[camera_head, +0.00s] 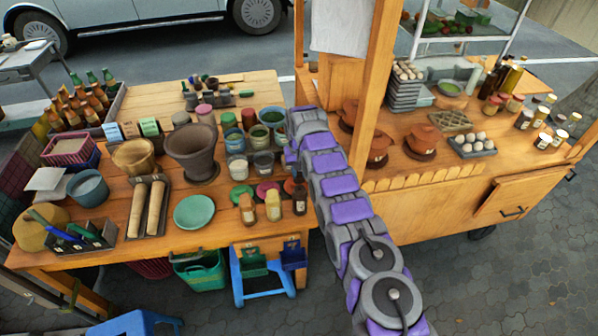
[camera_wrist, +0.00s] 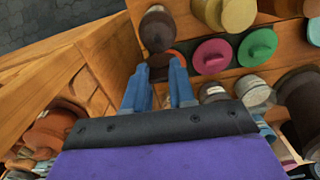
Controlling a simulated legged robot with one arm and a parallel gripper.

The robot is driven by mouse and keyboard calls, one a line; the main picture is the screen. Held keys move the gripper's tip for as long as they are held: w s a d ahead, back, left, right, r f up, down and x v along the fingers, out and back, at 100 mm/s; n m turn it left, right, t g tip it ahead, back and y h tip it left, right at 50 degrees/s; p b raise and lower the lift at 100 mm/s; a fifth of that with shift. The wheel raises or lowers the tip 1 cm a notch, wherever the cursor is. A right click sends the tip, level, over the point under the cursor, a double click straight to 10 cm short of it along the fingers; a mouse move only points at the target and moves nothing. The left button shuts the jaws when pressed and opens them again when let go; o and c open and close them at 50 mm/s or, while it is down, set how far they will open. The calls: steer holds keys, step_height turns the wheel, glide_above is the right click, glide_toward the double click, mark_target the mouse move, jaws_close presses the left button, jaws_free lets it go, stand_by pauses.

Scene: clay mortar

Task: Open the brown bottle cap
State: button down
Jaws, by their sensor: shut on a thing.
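The brown bottle (camera_head: 299,203) stands upright at the table's front edge, at the right end of a short row of bottles. In the wrist view, the dark brown bottle (camera_wrist: 157,28) is at the top, just beyond the fingertips. My gripper (camera_wrist: 159,70) has its two blue-grey fingers on either side of a small dark brown piece (camera_wrist: 159,67), which looks like the cap. I cannot tell whether this piece still touches the bottle. In the head view my arm hides most of the gripper.
Jars (camera_head: 262,162) crowd the area behind. A clay mortar (camera_head: 193,150) and a teal plate (camera_head: 194,212) are to the left. The wooden cart (camera_head: 440,205) stands close on the right.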

steer(key=shift+f, duration=0.15)
stand_by(0.4)
steer(key=c, duration=0.9)
jaws_free()
steer(key=shift+r, duration=0.2)
